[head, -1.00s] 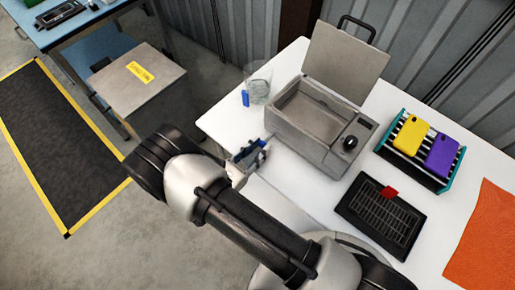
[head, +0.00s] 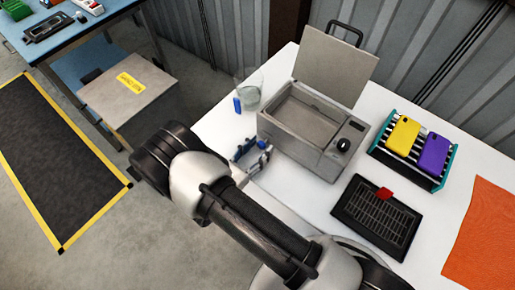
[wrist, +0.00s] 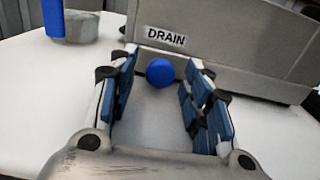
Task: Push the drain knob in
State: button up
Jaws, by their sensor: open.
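The blue drain knob (wrist: 160,72) is round and sits low on the front face of a grey metal tank (wrist: 220,40), under a "DRAIN" label (wrist: 166,37). In the wrist view my gripper (wrist: 160,82) is open, with its blue-padded fingers on either side of the knob. I cannot tell whether the fingers reach the tank face. The tank's lid (head: 335,65) stands open.
A glass beaker (head: 250,95) and a blue object (head: 238,105) stand left of the tank. A black grille tray (head: 378,215), a rack (head: 442,180) with yellow and purple cases, and an orange mat (head: 485,235) lie to the right.

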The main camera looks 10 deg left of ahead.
jog(key=v, duration=1.2)
dwell(0.5)
jog(key=w+d+r+m+g+h, duration=0.2)
jog(key=d+r+m+g, duration=1.25)
jog(key=d+r, duration=0.2)
jog(key=s+d+r+m+t+y, duration=0.3)
jog(key=s+d+r+m+y, duration=0.7)
jog(key=r+m, duration=0.3)
jog(key=shift+s+r+m+t+y, duration=0.15)
jog(key=shift+r+m+t+y, duration=0.3)
jog(key=shift+m, duration=0.8)
